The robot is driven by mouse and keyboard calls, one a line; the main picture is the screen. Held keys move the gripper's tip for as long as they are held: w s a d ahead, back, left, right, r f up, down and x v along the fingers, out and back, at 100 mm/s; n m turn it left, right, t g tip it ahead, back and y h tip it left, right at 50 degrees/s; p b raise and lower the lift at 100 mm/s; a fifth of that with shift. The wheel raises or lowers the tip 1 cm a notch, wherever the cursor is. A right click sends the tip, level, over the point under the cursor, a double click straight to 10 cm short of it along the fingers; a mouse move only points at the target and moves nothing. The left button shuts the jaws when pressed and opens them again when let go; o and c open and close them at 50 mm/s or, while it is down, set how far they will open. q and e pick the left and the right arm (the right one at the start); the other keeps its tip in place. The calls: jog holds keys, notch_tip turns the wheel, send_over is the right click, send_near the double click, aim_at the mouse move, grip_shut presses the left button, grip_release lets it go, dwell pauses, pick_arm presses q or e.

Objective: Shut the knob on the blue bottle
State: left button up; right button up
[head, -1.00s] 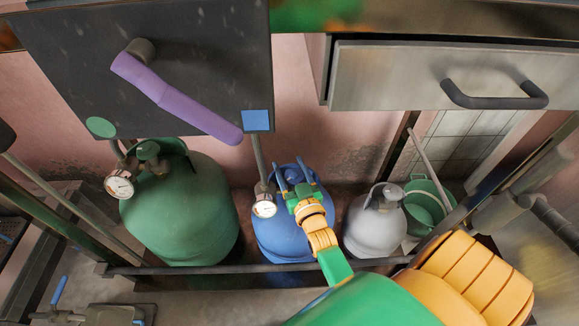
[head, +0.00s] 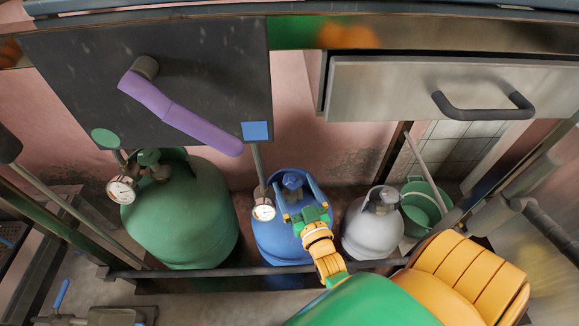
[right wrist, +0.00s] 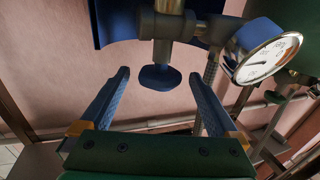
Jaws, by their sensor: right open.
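The blue bottle (head: 278,238) stands on the floor between a green and a grey bottle. Its blue knob (head: 292,181) sits at the top inside the collar and is uncovered in the head view. My right gripper (head: 306,212) is at the near side of the bottle's top, apart from the knob. In the right wrist view, the open jaws (right wrist: 158,90) hold nothing, and the blue knob (right wrist: 160,78) is just beyond and between the fingertips. My left gripper is not in view.
A pressure gauge (head: 263,211) is beside the blue bottle's collar. The green bottle (head: 180,220) stands left, the grey bottle (head: 370,233) right, with a green bucket (head: 424,205) behind it. A low rail (head: 190,270) runs in front. A purple handle (head: 185,118) and a drawer (head: 420,88) overhang.

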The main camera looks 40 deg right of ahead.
jog(key=shift+v, duration=1.05)
